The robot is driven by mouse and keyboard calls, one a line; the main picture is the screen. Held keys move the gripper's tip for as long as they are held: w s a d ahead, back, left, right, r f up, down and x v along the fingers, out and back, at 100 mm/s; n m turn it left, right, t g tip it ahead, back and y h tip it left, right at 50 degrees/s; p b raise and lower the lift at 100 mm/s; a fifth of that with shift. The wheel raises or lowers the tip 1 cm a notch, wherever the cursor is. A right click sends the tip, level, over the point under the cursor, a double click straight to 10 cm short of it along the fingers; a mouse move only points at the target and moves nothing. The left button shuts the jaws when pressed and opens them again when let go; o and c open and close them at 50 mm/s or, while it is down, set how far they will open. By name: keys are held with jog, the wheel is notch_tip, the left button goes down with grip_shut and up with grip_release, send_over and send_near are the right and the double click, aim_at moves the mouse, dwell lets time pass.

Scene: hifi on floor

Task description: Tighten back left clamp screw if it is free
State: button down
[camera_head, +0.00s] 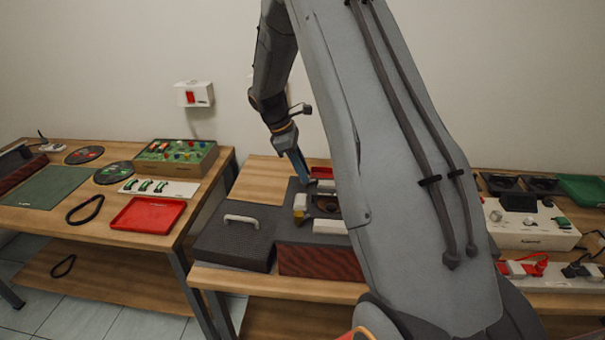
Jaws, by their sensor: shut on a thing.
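My gripper (303,177) points down over the back left of a dark fixture on the middle bench. Its bluish fingers look closed, and their tips are at or just above the fixture. What sits between the fingertips is too small and hidden to make out, and I cannot see the back left clamp screw clearly. A small white and yellow block (300,206) stands just in front of the fingertips. A dark round part (326,204) lies to its right. My own arm covers the right side of the fixture.
The left bench holds a red tray (148,214) and a green-topped box (176,156). A white device (528,226) stands right. Bare wood (259,180) shows left of my gripper.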

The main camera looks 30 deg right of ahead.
jog(key=m, duration=0.2)
jog(key=m+g+y+b, duration=0.1)
jog(key=shift+w+m, duration=0.3)
jog(key=shift+m, duration=0.1)
jog(key=m+y+b, duration=0.1)
jog(key=m, duration=0.2)
jog(key=shift+d+m+g, duration=0.15)
jog(key=shift+m+g, duration=0.15)
jog(key=m+y, duration=0.1)
jog(key=m, duration=0.1)
jog(key=m+y, duration=0.1)
jog(key=m, duration=0.1)
jog(key=shift+d+r+b, duration=0.15)
jog(key=shift+b, duration=0.25)
jog(key=shift+m+y, duration=0.6)
jog(key=shift+m, duration=1)
jog(key=c, duration=1.6)
grip_release()
jog(key=shift+o, duration=0.2)
